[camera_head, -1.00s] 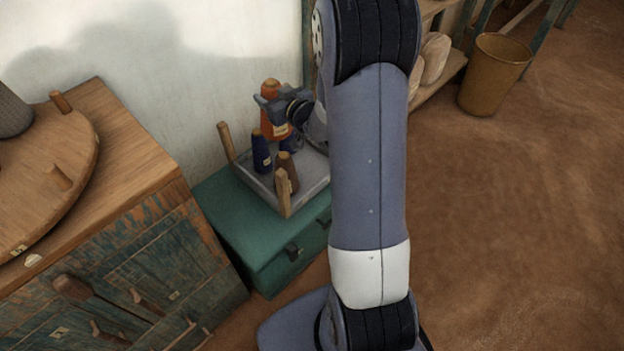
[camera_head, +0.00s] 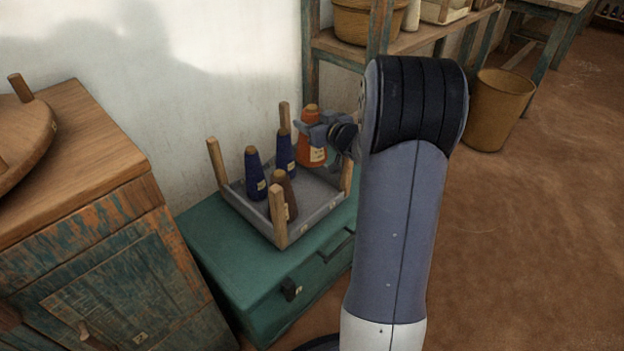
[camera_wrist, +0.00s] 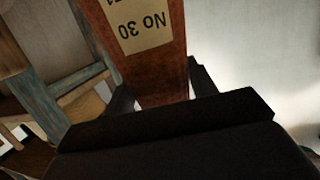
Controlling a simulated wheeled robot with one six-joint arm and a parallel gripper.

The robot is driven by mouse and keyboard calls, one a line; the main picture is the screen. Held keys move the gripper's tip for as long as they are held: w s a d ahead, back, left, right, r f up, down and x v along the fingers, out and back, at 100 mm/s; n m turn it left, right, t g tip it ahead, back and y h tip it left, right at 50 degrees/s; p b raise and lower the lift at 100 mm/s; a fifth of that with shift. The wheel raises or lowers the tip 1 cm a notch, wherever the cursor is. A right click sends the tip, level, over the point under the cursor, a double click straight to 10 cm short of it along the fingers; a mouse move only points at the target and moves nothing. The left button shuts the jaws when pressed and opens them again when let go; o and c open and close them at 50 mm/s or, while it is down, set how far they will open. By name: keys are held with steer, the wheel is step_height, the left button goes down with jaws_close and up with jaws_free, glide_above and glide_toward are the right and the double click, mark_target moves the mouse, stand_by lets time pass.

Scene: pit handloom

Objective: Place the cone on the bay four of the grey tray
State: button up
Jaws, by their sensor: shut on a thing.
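My gripper (camera_head: 322,135) is shut on an orange cone (camera_head: 311,152) with a pale label. In the wrist view the cone (camera_wrist: 163,78) stands between the dark fingers, its label reading "No 30" upside down. The grey tray (camera_head: 303,227) sits on a green chest, with wooden posts at its corners. Two dark blue cones (camera_head: 255,174) and a brown cone (camera_head: 283,196) stand in it. The orange cone is upright over the tray's far right part; I cannot tell whether its base touches the tray floor. Bay markings cannot be read.
The green chest (camera_head: 232,272) stands against the white wall. A wooden cabinet (camera_head: 92,220) with a round wooden top piece is at left. A shelf (camera_head: 418,38) with baskets stands behind my arm, and a tan bin (camera_head: 497,110) is on the floor at right.

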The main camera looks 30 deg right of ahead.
step_height(320, 180, down, 14)
steer(key=b, duration=0.5)
steer(key=shift+f, duration=0.1)
steer(key=o, duration=1.4)
steer(key=shift+o, duration=0.2)
steer(key=p+v, duration=0.3)
steer(key=v, duration=0.9)
